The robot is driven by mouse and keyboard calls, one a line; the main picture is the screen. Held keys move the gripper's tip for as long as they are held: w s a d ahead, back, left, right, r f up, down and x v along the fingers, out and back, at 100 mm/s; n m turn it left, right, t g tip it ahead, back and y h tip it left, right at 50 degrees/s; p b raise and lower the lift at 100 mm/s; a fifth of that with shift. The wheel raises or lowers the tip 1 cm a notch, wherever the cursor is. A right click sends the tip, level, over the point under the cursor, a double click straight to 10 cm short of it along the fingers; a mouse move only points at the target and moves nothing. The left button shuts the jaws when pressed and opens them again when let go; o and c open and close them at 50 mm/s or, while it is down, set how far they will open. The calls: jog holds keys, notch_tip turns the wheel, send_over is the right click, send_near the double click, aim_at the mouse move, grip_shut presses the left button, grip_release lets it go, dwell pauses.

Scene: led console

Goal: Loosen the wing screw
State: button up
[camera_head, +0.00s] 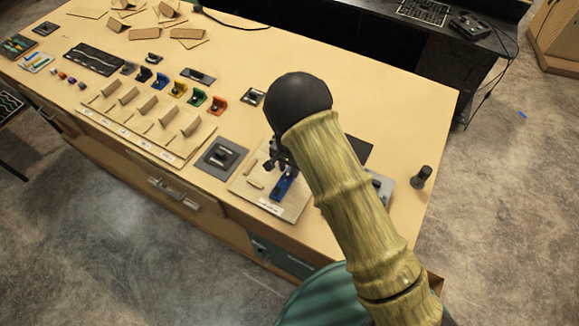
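My gripper (276,164) is dark and points down over a beige board (240,184) near the table's right end. A blue part (285,186) stands on that board, just below and right of the gripper in the picture. I cannot make out a wing screw; it may be hidden by the gripper or my arm, or be too small to tell. I cannot tell whether the fingers touch the blue part, or whether they are open or shut.
A grey square plate (221,158) lies left of the board. A slotted wooden rack (147,122) and several coloured brackets stand farther left. A black knob-like post (421,177) stands near the right edge. My arm hides part of the table's right end.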

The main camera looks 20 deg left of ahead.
jog(key=shift+c, duration=0.2)
grip_shut()
